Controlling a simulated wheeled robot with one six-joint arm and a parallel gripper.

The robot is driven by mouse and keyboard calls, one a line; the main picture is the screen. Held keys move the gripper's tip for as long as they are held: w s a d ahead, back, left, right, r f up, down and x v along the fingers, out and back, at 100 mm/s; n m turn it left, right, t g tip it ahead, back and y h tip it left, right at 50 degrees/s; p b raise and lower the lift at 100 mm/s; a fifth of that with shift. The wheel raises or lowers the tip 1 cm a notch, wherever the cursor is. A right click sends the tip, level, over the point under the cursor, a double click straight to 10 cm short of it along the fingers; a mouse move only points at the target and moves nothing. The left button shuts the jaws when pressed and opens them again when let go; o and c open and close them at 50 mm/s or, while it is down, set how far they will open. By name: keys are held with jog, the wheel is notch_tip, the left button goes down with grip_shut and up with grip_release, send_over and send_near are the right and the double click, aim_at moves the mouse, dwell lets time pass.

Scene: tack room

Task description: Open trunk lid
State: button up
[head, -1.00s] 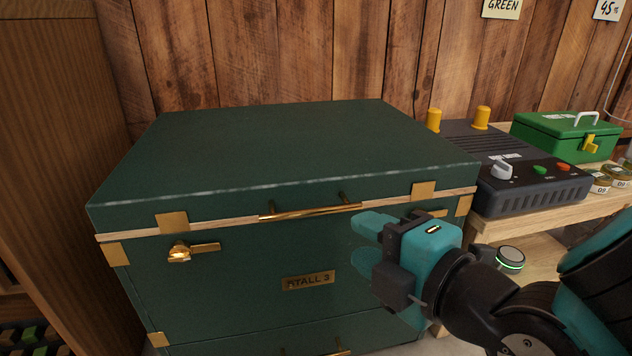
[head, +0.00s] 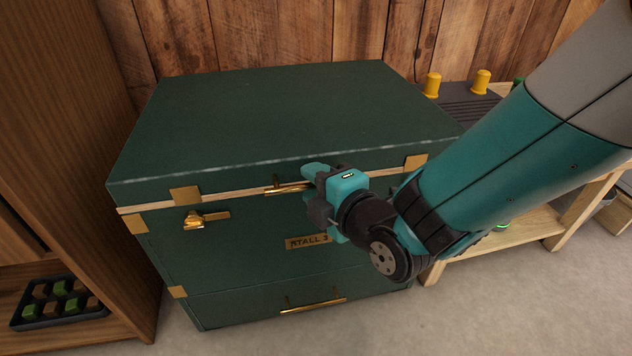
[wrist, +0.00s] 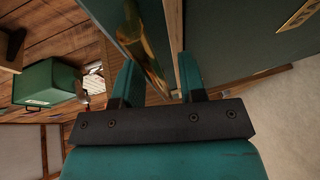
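The dark green trunk (head: 240,265) has its lid (head: 290,115) down, with a pale wood strip along the seam. A brass bar handle (head: 287,188) is on the lid's front edge. My gripper (head: 313,184) is at the right end of this handle, its fingers apart. In the wrist view the brass handle (wrist: 152,62) shows between the two open fingers (wrist: 162,80); I cannot tell if they touch it. A brass latch (head: 197,219) is at the left front. The right part of the trunk front is hidden behind my arm.
A wooden cabinet (head: 70,130) stands close on the left, with a black tray (head: 58,305) on its low shelf. A wooden bench (head: 545,222) with a dark control box (head: 462,108) is on the right. A plank wall is behind. Floor in front is clear.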

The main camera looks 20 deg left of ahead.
grip_shut()
jog(key=shift+r, duration=0.1)
